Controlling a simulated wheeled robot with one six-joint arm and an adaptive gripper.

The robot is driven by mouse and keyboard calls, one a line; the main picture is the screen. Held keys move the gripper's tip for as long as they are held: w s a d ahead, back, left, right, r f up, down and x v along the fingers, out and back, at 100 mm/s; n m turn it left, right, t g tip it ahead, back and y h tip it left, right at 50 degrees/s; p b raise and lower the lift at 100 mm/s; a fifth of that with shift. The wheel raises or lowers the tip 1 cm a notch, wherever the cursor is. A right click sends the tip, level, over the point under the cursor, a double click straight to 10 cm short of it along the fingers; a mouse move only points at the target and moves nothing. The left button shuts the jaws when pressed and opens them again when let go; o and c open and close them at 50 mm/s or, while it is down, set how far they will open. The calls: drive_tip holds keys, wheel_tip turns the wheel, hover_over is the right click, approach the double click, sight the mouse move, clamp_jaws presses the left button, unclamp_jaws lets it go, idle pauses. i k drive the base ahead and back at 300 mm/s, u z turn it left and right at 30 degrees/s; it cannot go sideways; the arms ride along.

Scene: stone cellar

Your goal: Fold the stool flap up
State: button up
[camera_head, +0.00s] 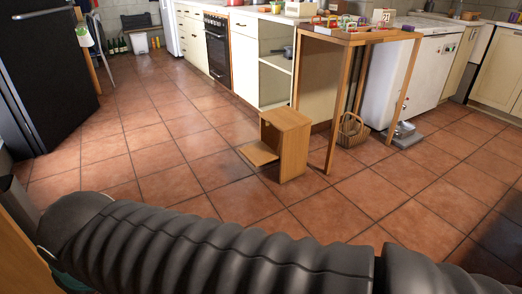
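A small wooden box-shaped stool (292,145) stands on the tiled floor near the middle of the view. Its flap (259,154) hangs out low from the left side, lying nearly flat just above or on the floor; I cannot tell which. The stool's left side is open above the flap. My black ribbed arm crosses the bottom of the view, well short of the stool. My gripper is not in view.
A tall wooden table (362,37) with small boxes on it stands just right of the stool. A wicker basket (352,131) sits under it. Cabinets and an oven (217,47) line the back. A black fridge (45,75) stands left. Floor left of the stool is clear.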

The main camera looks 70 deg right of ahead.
sight(259, 153)
drive_tip(key=z, duration=2.2)
drive_tip(key=k, duration=0.45)
drive_tip(key=u, duration=0.5)
drive_tip(key=i, duration=1.65)
drive_tip(key=z, duration=0.75)
